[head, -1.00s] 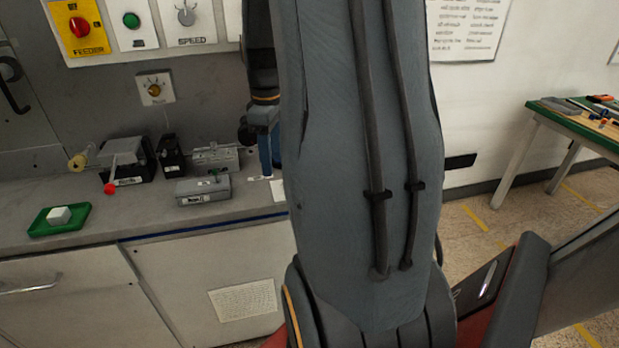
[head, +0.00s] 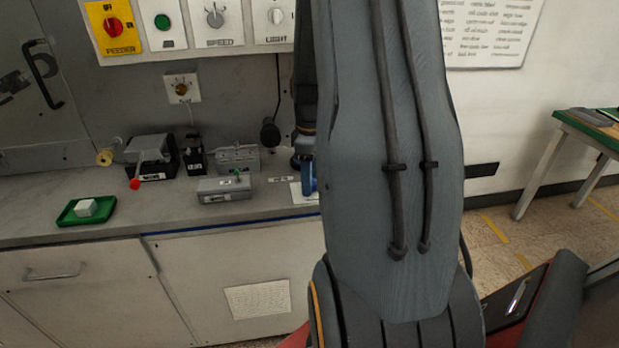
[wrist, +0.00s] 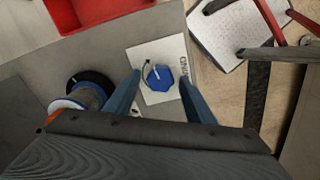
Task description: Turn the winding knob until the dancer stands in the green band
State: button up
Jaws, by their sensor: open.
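A blue faceted knob (wrist: 160,77) with a pale line on top sits on a white plate (wrist: 157,52) with dark lettering in the wrist view. My gripper (wrist: 160,85) is open, with one blue finger on each side of the knob and gaps between. Whether the fingertips reach down to knob height I cannot tell. In the head view my gripper (head: 308,178) is over the white plate (head: 303,196) on the bench, and my arm hides part of it. No dancer or green band can be made out clearly.
A red tray (wrist: 95,12) and a dark spool (wrist: 90,92) lie near the gripper in the wrist view. Grey devices (head: 226,190) and a green tray (head: 72,218) with a white block stand on the bench at left. A control panel (head: 190,20) hangs above.

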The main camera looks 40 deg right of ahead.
jog(key=c, duration=0.9)
jog(key=shift+a, duration=0.15)
jog(key=shift+c, duration=0.8)
